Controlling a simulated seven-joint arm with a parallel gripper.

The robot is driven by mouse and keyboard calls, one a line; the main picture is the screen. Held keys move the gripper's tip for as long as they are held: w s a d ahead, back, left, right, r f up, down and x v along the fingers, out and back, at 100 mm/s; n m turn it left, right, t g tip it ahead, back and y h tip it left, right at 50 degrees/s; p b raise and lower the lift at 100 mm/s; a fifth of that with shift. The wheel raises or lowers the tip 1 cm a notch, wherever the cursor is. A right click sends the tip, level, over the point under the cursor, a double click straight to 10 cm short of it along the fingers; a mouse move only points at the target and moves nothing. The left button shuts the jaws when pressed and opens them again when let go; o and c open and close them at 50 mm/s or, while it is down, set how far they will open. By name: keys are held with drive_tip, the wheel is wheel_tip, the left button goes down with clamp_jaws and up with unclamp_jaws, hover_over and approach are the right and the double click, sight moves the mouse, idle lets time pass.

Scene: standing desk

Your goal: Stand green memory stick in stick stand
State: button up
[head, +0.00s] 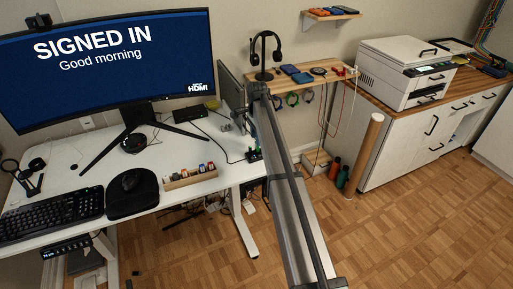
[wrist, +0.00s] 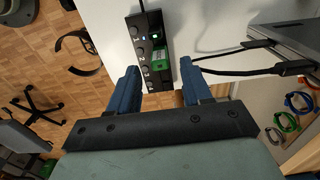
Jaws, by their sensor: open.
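The green memory stick (wrist: 158,63) sits in a black numbered hub (wrist: 138,32), seen in the wrist view. My gripper (wrist: 159,76) is open, its two blue fingers on either side of the hub's near part, with the stick just beyond the fingertips. I cannot tell how far above the hub the fingers are. In the head view, the hub (head: 253,156) is small at the desk's right edge, beside my arm, which hides the gripper. A low wooden holder (head: 190,179) with several small coloured pieces stands on the desk; it looks like the stick stand, but its slots are too small to make out.
The white desk (head: 75,152) carries a large monitor (head: 110,65), a keyboard (head: 52,211) and a mouse on a black pad (head: 132,204). Black cables (wrist: 230,70) run right of my fingers. A wooden shelf (head: 290,77) with a headset stands behind my arm.

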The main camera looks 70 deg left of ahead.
drive_tip(key=shift+f, duration=2.55)
drive_tip(key=shift+c, duration=0.3)
clamp_jaws()
drive_tip(key=shift+r, duration=0.35)
drive_tip(key=shift+r, duration=2.7)
